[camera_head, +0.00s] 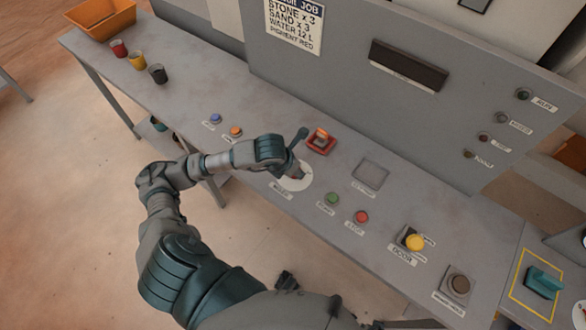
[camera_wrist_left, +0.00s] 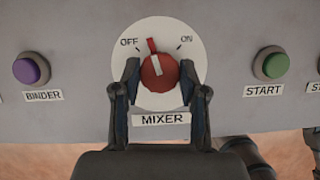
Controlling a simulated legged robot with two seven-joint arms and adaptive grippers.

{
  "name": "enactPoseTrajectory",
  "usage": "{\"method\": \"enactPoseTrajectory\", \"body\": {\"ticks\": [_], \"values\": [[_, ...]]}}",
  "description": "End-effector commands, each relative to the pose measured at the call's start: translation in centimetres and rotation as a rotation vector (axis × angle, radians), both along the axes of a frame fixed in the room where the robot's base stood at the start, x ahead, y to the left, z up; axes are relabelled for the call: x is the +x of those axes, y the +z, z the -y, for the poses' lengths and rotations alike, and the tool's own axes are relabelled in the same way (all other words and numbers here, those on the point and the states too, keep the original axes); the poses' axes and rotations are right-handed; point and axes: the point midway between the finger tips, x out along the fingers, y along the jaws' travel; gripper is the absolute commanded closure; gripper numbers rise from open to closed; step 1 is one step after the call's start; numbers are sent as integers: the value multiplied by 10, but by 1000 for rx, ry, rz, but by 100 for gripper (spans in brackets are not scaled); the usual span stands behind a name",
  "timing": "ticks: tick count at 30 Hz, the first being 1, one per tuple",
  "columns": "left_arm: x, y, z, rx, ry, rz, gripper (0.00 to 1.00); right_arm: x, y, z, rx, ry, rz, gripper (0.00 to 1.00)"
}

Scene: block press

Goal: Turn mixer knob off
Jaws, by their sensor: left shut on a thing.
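The red mixer knob (camera_wrist_left: 160,74) sits on a white round dial plate (camera_wrist_left: 183,40) marked OFF on the left and ON on the right. Its red pointer tip leans slightly left of straight up, between the two marks and nearer OFF. My left gripper (camera_wrist_left: 160,80) is shut on the knob, one finger on each side. In the head view my left gripper (camera_head: 297,170) is over the dial plate (camera_head: 290,184) and mostly hides the knob. The MIXER label (camera_wrist_left: 161,119) is below the knob.
A purple BINDER button (camera_wrist_left: 31,69) is left of the dial and a green START button (camera_wrist_left: 271,65) right of it. A red switch (camera_head: 321,140) stands just behind. A red stop button (camera_head: 361,217) and yellow DOOR knob (camera_head: 414,242) lie further right.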

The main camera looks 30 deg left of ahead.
Motion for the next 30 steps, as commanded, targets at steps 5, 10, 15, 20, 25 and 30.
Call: {"method": "enactPoseTrajectory", "body": {"ticks": [5,10,15,20,25,30], "values": [[3,3,1,-6,158,12,92,4,7,-1,0,-1,4,60],[3,3,1,-5,291,11,92,5,10,-1,-1,-1,4,60],[3,3,0,-5,392,10,92,5,11,-1,-2,-1,3,60],[3,2,0,-5,454,8,92,5,11,-1,-2,-1,3,60],[3,2,-1,-4,490,8,92,5,11,-2,-2,-1,3,60],[3,2,-1,-4,501,8,92,5,11,-2,-1,-1,4,60]]}}
